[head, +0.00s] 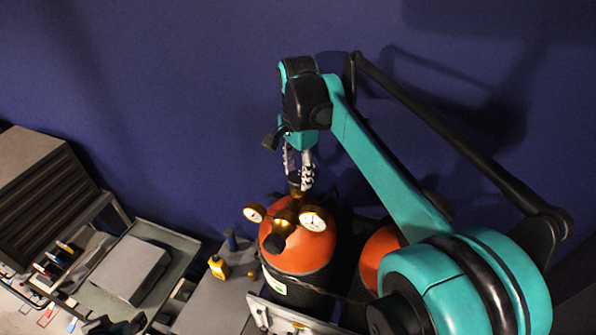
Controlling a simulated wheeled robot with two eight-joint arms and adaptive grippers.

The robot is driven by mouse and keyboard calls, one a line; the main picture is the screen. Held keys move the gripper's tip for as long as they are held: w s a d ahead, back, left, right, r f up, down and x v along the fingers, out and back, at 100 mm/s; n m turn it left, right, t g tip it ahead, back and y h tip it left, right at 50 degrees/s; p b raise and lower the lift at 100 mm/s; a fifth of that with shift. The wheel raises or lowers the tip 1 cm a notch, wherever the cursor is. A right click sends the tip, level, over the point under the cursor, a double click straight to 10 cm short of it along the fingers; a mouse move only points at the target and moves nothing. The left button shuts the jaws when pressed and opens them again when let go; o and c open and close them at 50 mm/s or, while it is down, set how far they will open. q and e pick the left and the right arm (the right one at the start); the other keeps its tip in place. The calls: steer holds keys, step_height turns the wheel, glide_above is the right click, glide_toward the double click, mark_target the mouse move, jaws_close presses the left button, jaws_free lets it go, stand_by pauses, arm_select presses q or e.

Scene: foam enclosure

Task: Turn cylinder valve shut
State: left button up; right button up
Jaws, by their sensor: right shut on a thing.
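An orange-topped gas cylinder (308,252) stands upright in the lower middle of the head view. A brass valve and regulator (291,214) with two round white-faced gauges sits on its top. The valve's dark knob (295,184) is above the brass body. My right gripper (298,184) points down from above, its grey fingers shut on the knob. The fingers hide part of the knob, so its turned position cannot be told. My left gripper is not clearly visible.
A second orange-topped cylinder (378,252) stands just right, partly behind my right arm. A yellow bottle or device (217,267) is on the grey surface to the left. A tray cart (180,243) and drawer cabinet (40,200) stand farther left. A blue wall is behind.

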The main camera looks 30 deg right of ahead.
mark_target(298, 177)
steer(key=shift+m, duration=1)
steer(key=o, duration=1.2)
steer(key=shift+c, duration=0.2)
step_height(298, 177, up, 12)
